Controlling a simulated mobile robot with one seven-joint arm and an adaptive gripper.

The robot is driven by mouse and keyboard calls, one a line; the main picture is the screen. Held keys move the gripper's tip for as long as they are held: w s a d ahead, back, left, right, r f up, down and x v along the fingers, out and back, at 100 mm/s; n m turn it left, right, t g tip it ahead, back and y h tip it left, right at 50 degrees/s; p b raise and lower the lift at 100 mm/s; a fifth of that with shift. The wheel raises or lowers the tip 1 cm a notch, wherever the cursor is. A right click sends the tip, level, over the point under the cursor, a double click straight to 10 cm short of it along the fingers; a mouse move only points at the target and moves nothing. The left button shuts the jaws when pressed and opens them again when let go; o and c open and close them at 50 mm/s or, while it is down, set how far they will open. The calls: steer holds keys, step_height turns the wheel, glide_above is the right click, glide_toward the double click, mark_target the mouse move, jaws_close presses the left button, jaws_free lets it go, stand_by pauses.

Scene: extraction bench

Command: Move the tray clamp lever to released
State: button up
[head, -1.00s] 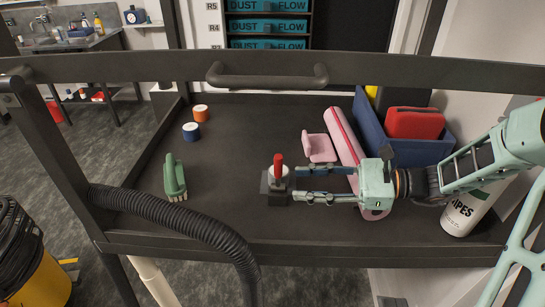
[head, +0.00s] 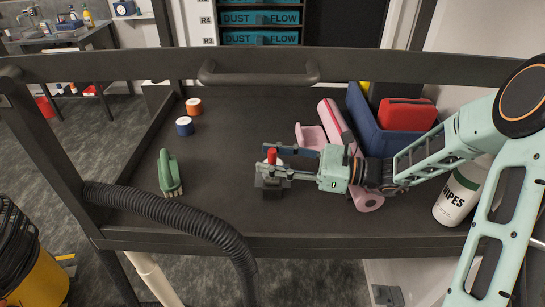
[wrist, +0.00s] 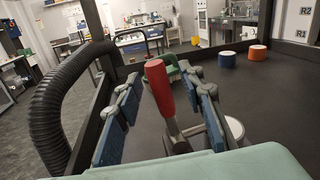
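The tray clamp has a red lever (head: 271,156) on a dark block-like base (head: 271,190) on the dark tray (head: 225,215). The lever stands roughly upright in the head view. In the wrist view the red lever (wrist: 159,88) rises between my two fingers, leaning slightly. My gripper (head: 264,159) is open around the lever, one finger on each side. In the wrist view my gripper (wrist: 162,84) shows gaps on both sides of the lever. The fingers partly hide the clamp base in the head view.
A green brush (head: 170,173) and blue (head: 185,127) and orange (head: 194,106) spools lie left. A black hose (head: 175,209) crosses the tray's front left edge.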

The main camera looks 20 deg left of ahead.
steer(key=shift+c, duration=0.6)
jaws_close()
steer(key=shift+s+d+f+n+b, duration=0.15)
steer(key=shift+s+f+n+b, duration=0.35)
steer(key=shift+n+b, duration=0.45)
steer(key=s+n+b, duration=0.2)
steer(key=n+b, duration=0.1)
steer(key=shift+d+y, duration=0.25)
steer(key=shift+y, duration=0.15)
